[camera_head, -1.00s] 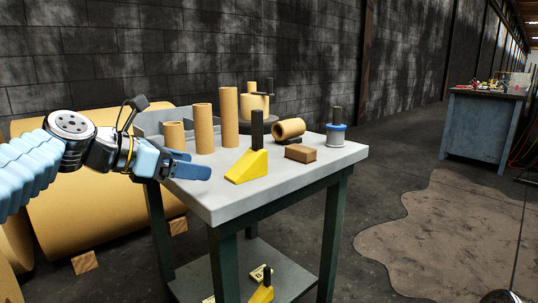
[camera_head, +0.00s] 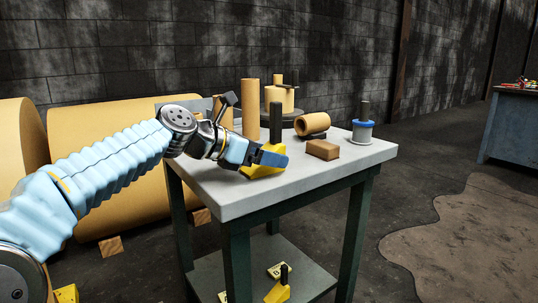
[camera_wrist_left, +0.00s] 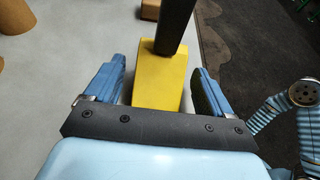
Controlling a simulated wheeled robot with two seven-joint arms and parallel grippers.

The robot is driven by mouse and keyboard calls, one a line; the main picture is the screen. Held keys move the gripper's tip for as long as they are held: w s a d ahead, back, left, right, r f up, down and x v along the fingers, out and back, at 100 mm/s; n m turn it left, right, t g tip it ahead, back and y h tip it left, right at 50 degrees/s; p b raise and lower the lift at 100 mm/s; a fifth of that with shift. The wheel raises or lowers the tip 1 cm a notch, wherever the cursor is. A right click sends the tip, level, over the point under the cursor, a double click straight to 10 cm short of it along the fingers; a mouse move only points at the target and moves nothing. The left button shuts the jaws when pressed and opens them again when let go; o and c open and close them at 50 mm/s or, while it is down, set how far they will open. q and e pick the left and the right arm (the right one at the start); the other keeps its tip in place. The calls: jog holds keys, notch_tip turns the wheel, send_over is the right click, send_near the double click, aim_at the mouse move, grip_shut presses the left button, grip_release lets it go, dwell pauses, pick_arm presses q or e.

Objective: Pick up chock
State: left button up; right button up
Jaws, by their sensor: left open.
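The yellow chock (camera_head: 262,165) with its dark upright handle (camera_head: 276,122) stands on the grey table top (camera_head: 225,197). My left gripper (camera_head: 272,158) is at the chock and partly covers it in the head view. In the left wrist view the chock (camera_wrist_left: 158,82) lies between the two blue fingers of my left gripper (camera_wrist_left: 158,85), with a gap on each side. The fingers are open. The dark handle (camera_wrist_left: 174,25) rises beyond them. My right gripper is not in view.
A brown block (camera_head: 323,150), a tipped tan roll (camera_head: 310,124) and a blue-and-white spool (camera_head: 362,132) are right of the chock. A tall tan tube (camera_head: 250,108) stands behind. Another yellow chock (camera_head: 277,293) is on the lower shelf. The table's front right is clear.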

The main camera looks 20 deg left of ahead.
pick_arm(q)
jog(key=x, duration=0.3)
jog(key=shift+a, duration=0.1)
jog(key=c, duration=1.1)
jog(key=shift+r, duration=0.1)
jog(key=shift+c, duration=1.1)
jog(key=shift+r, duration=0.1)
